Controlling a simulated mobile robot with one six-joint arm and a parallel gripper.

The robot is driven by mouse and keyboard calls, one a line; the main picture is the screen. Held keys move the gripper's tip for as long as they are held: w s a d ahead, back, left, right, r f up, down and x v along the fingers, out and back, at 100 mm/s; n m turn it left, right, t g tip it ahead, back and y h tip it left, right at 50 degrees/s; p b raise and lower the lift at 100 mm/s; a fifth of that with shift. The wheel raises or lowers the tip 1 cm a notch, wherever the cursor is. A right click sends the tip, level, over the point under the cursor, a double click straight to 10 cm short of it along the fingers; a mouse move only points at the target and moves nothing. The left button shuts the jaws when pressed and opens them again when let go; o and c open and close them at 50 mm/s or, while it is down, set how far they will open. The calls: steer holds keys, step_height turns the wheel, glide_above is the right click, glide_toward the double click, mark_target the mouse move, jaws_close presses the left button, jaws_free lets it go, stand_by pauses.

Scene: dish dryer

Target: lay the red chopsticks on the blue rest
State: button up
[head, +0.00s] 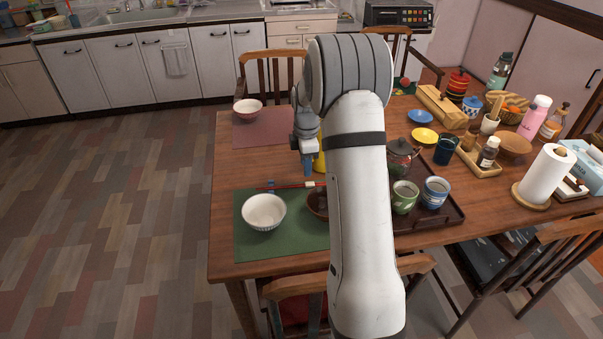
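The red chopsticks (287,187) show as a thin red line along the far edge of the green placemat (245,240), behind the white bowl (264,211). A tiny blue spot near their left part looks like the blue rest (271,183); whether they touch it is too small to tell. A small cream piece (313,184) shows by their right part. My gripper (308,172) points down just above the right part of the chopsticks. Its fingers are too small to show whether they are open or shut. My arm hides the mat's right side.
A dark bowl (317,204) is partly behind my arm. A tray (446,213) with a teapot (402,155) and two cups stands to the right. A pink mat (256,133) with a bowl (247,108) lies at the far left. Bare table shows between the mats.

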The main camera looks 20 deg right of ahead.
step_height(320, 180, up, 7)
steer(key=s+a+r+m+t, duration=0.1)
steer(key=s+a+r+m, duration=0.3)
steer(key=s, duration=0.3)
steer(key=s+a+r+m, duration=0.3)
steer(key=s+a+r, duration=0.1)
steer(key=s, duration=0.3)
steer(key=s+a+f+m, duration=0.1)
steer(key=s+m, duration=0.3)
steer(key=s, duration=0.4)
steer(key=s+a+f+m+t, duration=0.1)
steer(key=s+a+m, duration=0.3)
steer(key=s, duration=0.4)
steer(key=shift+a+m, duration=0.3)
